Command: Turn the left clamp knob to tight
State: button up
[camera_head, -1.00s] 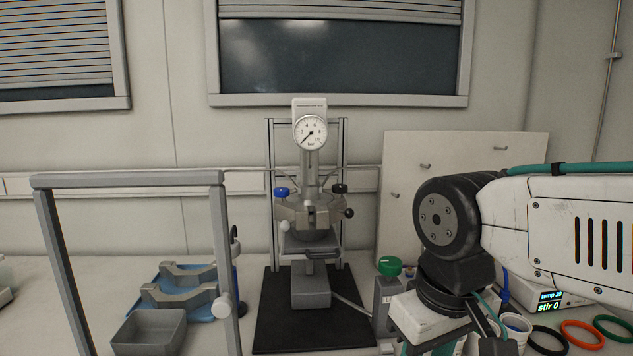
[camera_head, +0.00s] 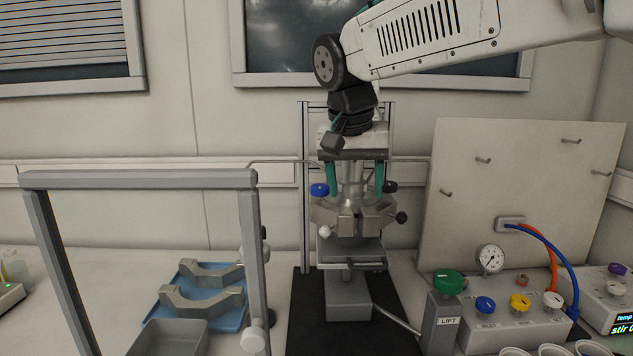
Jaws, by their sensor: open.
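The reactor (camera_head: 348,290) stands on a black mat, with grey clamp halves (camera_head: 345,222) around its head. A white ball knob (camera_head: 323,231) is at the clamp's lower left and a black ball knob (camera_head: 401,217) at its right. Higher up are a blue knob (camera_head: 319,189) on the left and a black knob (camera_head: 389,187) on the right. I cannot tell from this view how tight any knob is. My gripper (camera_head: 357,192) points down over the reactor head, its teal fingers apart on either side of the metal neck. My wrist hides the upper reactor and its gauge.
A grey frame (camera_head: 140,180) stands at front left. Behind it a blue tray (camera_head: 228,318) holds spare clamp halves (camera_head: 205,300), with a grey bin (camera_head: 168,340) in front. At right are the LIFT box (camera_head: 440,325), a valve box (camera_head: 515,330) and a pegboard panel (camera_head: 540,200).

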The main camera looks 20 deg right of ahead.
aim_at(320, 186)
jog(key=w+a+r+m+h, duration=0.1)
jog(key=w+a+m, duration=0.1)
jog(key=w, duration=0.4)
jog(key=w+a+r+m, duration=0.1)
jog(key=w+a+r, duration=0.1)
jog(key=w, duration=0.5)
jog(key=shift+t, duration=0.5)
jog(key=x, duration=0.8)
jog(key=shift+s+d, duration=0.1)
jog(key=shift+s, duration=0.1)
jog(key=shift+r, duration=0.1)
jog(key=c, duration=1)
